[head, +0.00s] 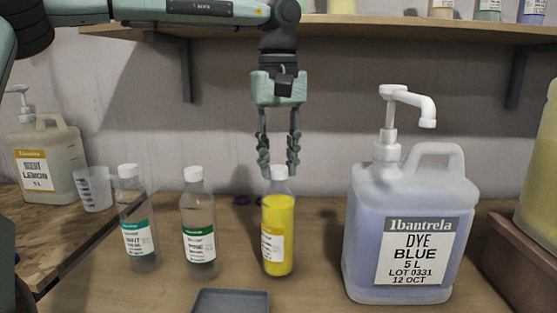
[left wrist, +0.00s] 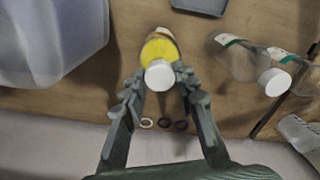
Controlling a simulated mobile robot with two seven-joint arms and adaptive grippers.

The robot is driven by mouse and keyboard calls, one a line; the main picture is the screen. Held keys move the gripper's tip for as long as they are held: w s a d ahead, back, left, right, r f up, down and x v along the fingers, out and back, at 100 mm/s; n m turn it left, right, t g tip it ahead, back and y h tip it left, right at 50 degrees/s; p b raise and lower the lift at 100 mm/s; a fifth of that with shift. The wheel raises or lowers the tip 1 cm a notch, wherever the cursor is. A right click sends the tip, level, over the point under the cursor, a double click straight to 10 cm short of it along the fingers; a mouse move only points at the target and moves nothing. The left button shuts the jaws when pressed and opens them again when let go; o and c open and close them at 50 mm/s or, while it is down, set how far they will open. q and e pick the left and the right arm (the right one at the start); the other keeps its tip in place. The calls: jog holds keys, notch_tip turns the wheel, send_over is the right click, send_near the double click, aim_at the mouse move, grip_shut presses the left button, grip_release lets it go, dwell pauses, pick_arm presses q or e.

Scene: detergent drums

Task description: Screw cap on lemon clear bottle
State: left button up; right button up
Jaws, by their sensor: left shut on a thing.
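The bottle of yellow liquid (head: 276,235) stands upright on the bench, with an orange-and-white label whose words are too small to read. It also shows in the left wrist view (left wrist: 160,48). Its white cap (head: 279,173) sits on the neck; how tightly cannot be told. My left gripper (head: 279,168) points straight down from above, its two fingers shut on the white cap from both sides. In the left wrist view, the cap (left wrist: 159,75) lies between the fingertips. My right gripper is not in view.
Two clear capped bottles (head: 199,232) (head: 137,225) stand to the left. A large blue dye jug (head: 410,225) with a pump stands right. A grey tray (head: 230,302) lies in front; small rings (left wrist: 164,123) lie behind. A wall shelf (head: 370,32) hangs above.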

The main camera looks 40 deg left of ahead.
pick_arm(q)
jog(key=shift+f, duration=0.1)
jog(key=m, duration=0.5)
jog(key=shift+m, duration=0.4)
jog(key=o, duration=0.5)
jog(key=shift+r, duration=0.2)
jog(key=shift+n, duration=1.1)
jog(key=n, duration=0.3)
jog(key=shift+n, duration=0.3)
jog(key=n, duration=0.3)
jog(key=shift+n, duration=1.4)
